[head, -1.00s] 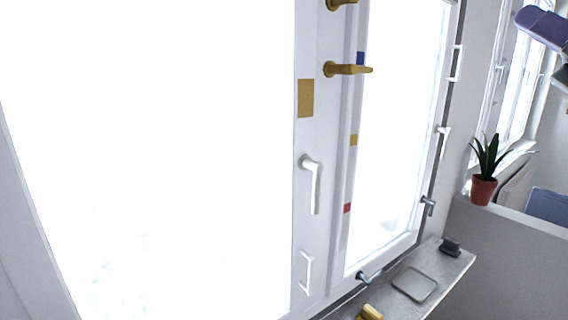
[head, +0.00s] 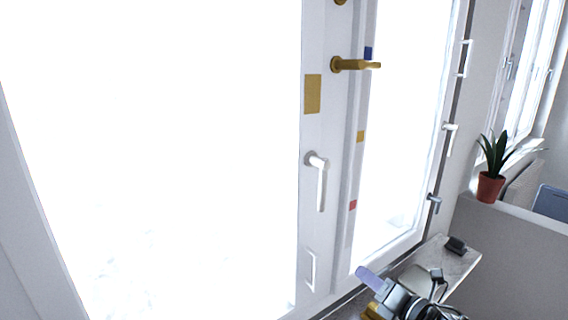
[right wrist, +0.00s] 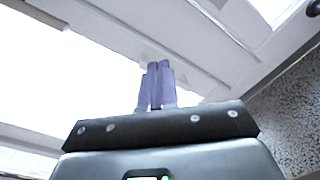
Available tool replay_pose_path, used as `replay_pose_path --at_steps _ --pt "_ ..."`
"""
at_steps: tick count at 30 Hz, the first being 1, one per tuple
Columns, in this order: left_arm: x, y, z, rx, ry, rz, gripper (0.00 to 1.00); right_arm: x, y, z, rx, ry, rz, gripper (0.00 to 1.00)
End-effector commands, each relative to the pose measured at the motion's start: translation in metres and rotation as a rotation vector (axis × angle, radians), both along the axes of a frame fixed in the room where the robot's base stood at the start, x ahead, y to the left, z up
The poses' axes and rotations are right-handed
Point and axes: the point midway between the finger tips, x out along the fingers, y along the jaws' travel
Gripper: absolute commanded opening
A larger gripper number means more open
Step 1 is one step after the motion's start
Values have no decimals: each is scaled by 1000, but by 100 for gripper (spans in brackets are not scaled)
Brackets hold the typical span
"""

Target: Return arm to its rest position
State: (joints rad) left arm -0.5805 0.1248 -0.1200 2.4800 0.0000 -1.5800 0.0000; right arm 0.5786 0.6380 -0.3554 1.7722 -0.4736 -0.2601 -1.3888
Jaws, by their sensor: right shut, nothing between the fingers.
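My right gripper (head: 368,277) is low in the head view, in front of the window sill, with its purple fingers pointing up and left. In the right wrist view its two purple fingers (right wrist: 156,86) are pressed together with nothing between them. White window frame shows behind the fingers there. The gripper covers part of the sill and of a yellow thing below it. My left gripper is not in view.
A tall window has a white handle (head: 318,178) and a brass handle (head: 356,64). The sill (head: 462,262) carries a small dark block (head: 456,245). A potted plant (head: 490,186) stands on a grey partition (head: 520,240) at the right.

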Motion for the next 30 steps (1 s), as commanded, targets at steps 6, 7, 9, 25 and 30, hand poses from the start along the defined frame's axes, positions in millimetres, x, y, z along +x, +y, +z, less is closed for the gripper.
replay_pose_path --at_steps 6,7,9,25,30 --pt "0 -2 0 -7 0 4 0 -68 40 -140 205 312 -62 0" --pt "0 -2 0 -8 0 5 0 -79 44 -156 236 358 -79 0" --pt "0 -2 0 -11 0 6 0 -107 49 -189 316 467 -133 0" --pt "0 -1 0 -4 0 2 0 -310 20 -313 974 1172 -863 0" --pt "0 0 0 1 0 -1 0 -344 -4 -302 1229 1262 -1161 0"
